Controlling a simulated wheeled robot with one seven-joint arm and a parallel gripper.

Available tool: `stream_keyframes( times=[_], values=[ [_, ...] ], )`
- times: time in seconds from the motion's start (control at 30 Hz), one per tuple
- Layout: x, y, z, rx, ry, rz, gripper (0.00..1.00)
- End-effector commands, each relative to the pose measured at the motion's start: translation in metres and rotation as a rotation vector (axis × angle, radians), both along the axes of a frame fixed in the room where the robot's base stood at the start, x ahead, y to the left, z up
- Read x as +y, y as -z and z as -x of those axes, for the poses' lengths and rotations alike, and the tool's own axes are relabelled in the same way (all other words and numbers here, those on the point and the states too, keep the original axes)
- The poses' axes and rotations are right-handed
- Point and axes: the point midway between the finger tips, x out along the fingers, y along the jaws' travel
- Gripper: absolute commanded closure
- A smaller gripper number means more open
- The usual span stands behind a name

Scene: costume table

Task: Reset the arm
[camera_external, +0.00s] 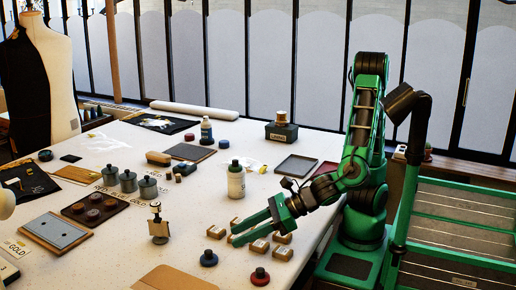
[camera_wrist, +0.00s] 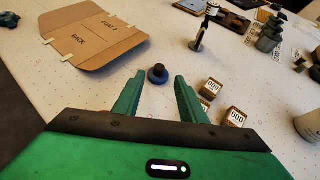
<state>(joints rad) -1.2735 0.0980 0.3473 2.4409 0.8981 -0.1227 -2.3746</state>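My green arm (camera_external: 365,130) rises from its base at the right of the table and reaches left and down over it. My gripper (camera_external: 236,237) is low over the front right part of the table, above or beside several small wooden blocks (camera_external: 259,247). In the wrist view my gripper (camera_wrist: 158,88) shows two green fingers spread apart with nothing between them. A dark blue round knob (camera_wrist: 157,74) stands on the table just past the fingertips. Wooden blocks marked with digits (camera_wrist: 236,117) lie right of the right finger.
A red knob (camera_external: 260,276) is near the front. A cardboard pattern piece (camera_wrist: 100,38) lies flat. Trays (camera_external: 297,166) and grey canisters (camera_external: 148,187) are farther back.

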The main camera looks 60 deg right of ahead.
Motion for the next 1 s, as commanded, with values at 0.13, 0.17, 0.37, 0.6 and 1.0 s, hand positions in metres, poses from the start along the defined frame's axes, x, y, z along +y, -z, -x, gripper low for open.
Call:
stream_keyframes(
  times=[0.13, 0.17, 0.37, 0.6, 1.0],
  values=[
    [-0.003, -0.003, 0.005, 0.000, 0.000, 0.000, 0.62],
    [-0.004, -0.003, 0.005, 0.000, 0.000, 0.000, 0.62],
    [-0.004, -0.003, 0.005, 0.000, 0.000, 0.000, 0.62],
    [0.000, 0.001, 0.000, 0.001, 0.002, 0.002, 0.62],
    [0.030, 0.030, -0.046, 0.001, 0.004, 0.003, 0.62]
  ],
)
